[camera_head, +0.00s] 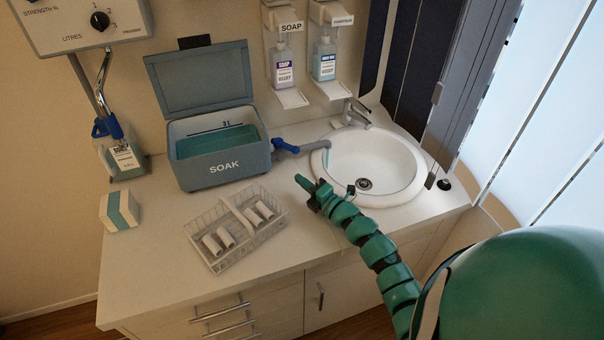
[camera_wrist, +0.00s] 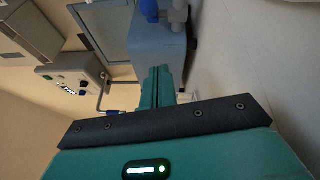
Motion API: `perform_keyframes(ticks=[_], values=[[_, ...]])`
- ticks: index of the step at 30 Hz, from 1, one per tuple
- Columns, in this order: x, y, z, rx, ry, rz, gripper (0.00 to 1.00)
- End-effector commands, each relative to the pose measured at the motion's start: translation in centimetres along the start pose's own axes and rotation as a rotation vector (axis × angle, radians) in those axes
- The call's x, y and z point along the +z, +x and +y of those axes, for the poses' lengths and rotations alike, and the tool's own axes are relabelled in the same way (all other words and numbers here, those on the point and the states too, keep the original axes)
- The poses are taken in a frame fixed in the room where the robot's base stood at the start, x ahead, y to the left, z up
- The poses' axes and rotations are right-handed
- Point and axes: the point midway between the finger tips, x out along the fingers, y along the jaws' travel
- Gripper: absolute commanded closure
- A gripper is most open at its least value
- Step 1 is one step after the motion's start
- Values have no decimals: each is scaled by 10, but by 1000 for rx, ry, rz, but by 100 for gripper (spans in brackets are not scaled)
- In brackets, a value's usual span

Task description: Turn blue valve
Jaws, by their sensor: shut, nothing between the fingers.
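The blue valve (camera_head: 287,147) is a lever handle on the grey outlet pipe (camera_head: 312,147) of the grey SOAK tank (camera_head: 222,173). The pipe reaches over the sink rim, and a pale bluish streak shows below its end. My gripper (camera_head: 303,183) is below and slightly right of the valve in the head view, apart from it, over the counter by the sink. Its fingers are together and empty. In the wrist view my gripper (camera_wrist: 158,76) points at the tank (camera_wrist: 157,48). The blue valve (camera_wrist: 149,8) shows at the top edge, partly cut off.
A white sink (camera_head: 400,165) with a tap (camera_head: 352,112) lies at right. A wire basket (camera_head: 190,232) with several white rolls stands in front of the tank. Soap dispensers (camera_head: 283,62) hang behind.

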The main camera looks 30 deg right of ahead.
Motion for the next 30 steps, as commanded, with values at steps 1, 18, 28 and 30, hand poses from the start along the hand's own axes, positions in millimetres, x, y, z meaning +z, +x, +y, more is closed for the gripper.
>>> perform_keyframes(ticks=[1, 18, 28, 30], values=[[0, 9, 3, 1, 4, 0, 100], [13, 86, 3, 2, 4, -6, 100], [37, 91, 1, 1, 2, -3, 100], [38, 92, 1, 1, 2, -1, 100]])
